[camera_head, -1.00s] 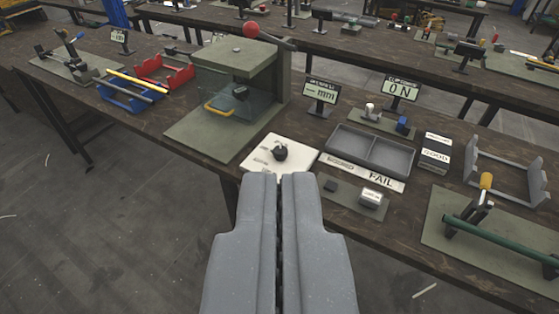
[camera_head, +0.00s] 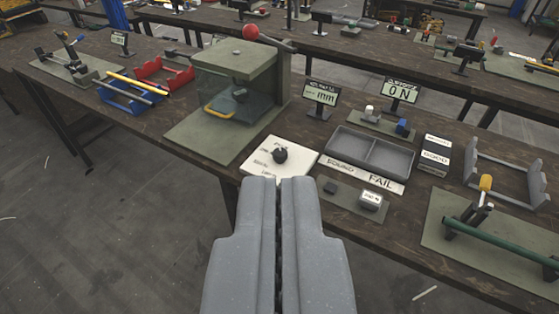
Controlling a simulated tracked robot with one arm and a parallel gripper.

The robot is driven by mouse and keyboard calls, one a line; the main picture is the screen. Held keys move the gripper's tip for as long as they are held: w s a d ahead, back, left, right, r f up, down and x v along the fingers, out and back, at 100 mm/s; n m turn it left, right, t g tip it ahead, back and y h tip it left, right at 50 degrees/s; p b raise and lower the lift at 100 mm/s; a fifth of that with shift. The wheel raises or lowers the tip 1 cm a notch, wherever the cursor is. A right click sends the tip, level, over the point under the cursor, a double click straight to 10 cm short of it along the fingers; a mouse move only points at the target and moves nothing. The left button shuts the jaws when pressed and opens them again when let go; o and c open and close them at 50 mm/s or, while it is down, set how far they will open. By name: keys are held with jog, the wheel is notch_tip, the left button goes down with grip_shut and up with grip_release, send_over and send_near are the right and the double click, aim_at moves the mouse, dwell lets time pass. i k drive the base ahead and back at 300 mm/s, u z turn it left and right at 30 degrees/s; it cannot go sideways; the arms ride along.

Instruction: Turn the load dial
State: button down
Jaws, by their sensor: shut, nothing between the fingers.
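The load dial (camera_head: 280,154) is a small black knob on a white plate (camera_head: 295,142) with dark lettering, at the front edge of the wooden bench. My gripper (camera_head: 279,180) is shut and empty. Its fingertips show just below the plate in the picture, in front of the dial, and cover a little of the plate's near edge. The dial itself is in full view and appears apart from the fingers.
A green press with a red ball lever (camera_head: 250,32) and clear guard stands behind left. Displays (camera_head: 400,91) and a grey two-part tray (camera_head: 370,152) are to the right. A small block plate (camera_head: 351,200) lies close right of my fingers. Open floor is at left.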

aim_at(280, 155)
jog(key=z, duration=0.05)
jog(key=k, duration=0.55)
jog(key=u, duration=0.45)
jog(key=i, duration=1.95)
jog(key=z, duration=0.25)
